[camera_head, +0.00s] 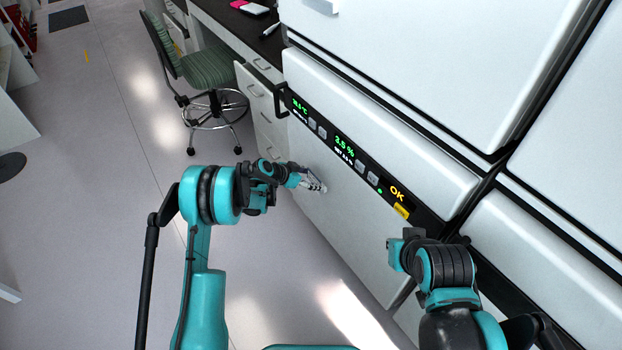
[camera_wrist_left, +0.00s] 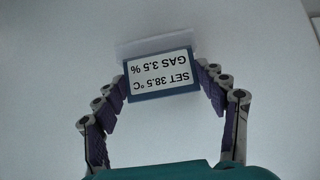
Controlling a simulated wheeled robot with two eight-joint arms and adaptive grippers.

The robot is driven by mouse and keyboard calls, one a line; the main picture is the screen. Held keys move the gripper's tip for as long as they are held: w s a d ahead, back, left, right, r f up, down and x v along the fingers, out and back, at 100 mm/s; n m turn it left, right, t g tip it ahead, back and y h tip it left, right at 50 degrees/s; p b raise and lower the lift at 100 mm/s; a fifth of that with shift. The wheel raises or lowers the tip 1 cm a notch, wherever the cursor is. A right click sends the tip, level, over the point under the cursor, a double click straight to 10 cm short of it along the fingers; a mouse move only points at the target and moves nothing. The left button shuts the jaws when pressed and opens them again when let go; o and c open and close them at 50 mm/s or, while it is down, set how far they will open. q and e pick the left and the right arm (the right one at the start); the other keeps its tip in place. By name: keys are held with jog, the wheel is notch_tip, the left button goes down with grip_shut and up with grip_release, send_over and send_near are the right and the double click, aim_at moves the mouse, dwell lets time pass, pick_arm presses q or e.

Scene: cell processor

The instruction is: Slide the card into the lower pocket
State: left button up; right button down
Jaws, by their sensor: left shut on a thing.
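My left gripper (camera_head: 314,184) is by the white lower front of the cell processor in the head view. In the left wrist view the gripper (camera_wrist_left: 162,80) is shut on the card (camera_wrist_left: 160,76), which is blue-edged with a white label reading "SET 38.5°C GAS 3.5 %", upside down in this view. The fingertips hold its two sides. A pale, translucent strip (camera_wrist_left: 156,45), which looks like a pocket, is just beyond the card's far edge. I cannot tell whether the card's edge is inside it. My right gripper's fingers do not show; only its arm does.
A black display strip (camera_head: 345,150) with green readings and a yellow "OK" crosses the white front (camera_head: 335,205) above the left gripper. A green chair (camera_head: 207,72) and a dark-topped desk with drawers (camera_head: 262,105) stand at the upper left. The floor at left is mostly clear.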

pick_arm(q)
jog(key=shift+f, duration=0.6)
dwell(0.3)
jog(key=o, duration=1.9)
jog(key=v, duration=1.2)
